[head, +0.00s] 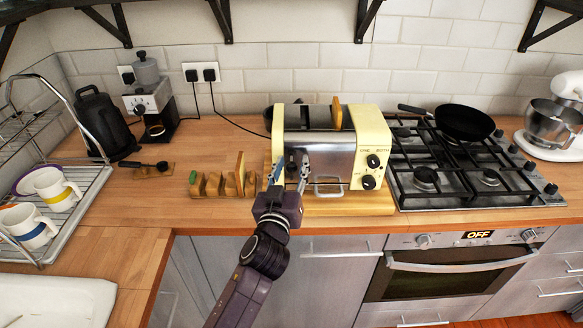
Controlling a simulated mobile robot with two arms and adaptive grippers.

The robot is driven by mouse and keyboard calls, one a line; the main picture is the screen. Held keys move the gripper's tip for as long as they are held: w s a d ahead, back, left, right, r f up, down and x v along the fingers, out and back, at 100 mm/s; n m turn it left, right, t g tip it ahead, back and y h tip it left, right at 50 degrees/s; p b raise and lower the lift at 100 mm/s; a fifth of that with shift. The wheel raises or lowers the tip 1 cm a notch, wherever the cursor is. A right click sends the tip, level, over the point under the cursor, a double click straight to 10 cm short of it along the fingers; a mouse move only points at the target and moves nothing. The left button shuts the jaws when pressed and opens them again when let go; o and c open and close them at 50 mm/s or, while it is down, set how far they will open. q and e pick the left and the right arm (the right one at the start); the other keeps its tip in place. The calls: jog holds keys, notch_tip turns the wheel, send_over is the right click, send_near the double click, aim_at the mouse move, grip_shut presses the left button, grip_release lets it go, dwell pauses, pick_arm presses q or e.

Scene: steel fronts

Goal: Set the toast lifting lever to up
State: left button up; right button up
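The cream and steel toaster (330,150) stands on a wooden board (345,206) on the counter. A slice of toast (337,112) sticks out of its top. Two black knobs show on its right end; I cannot make out the lifting lever for sure. My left gripper (291,171) is in front of the toaster's left front side, with its fingers apart and pointing at it. It hides part of that side, and I see nothing held between the fingers. I cannot tell whether a fingertip touches the toaster. My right gripper is out of view.
A wooden toast rack (222,183) with a slice in it stands close left of the toaster. The gas hob (470,175) with a black pan (464,121) is close on the right. The dish rack (75,205) is far left. The counter left of the toast rack is mostly clear.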

pick_arm(q)
jog(key=shift+s+f, duration=0.1)
jog(key=shift+f, duration=0.05)
jog(key=shift+s, duration=0.3)
jog(key=s+a, duration=0.2)
jog(key=s, duration=0.9)
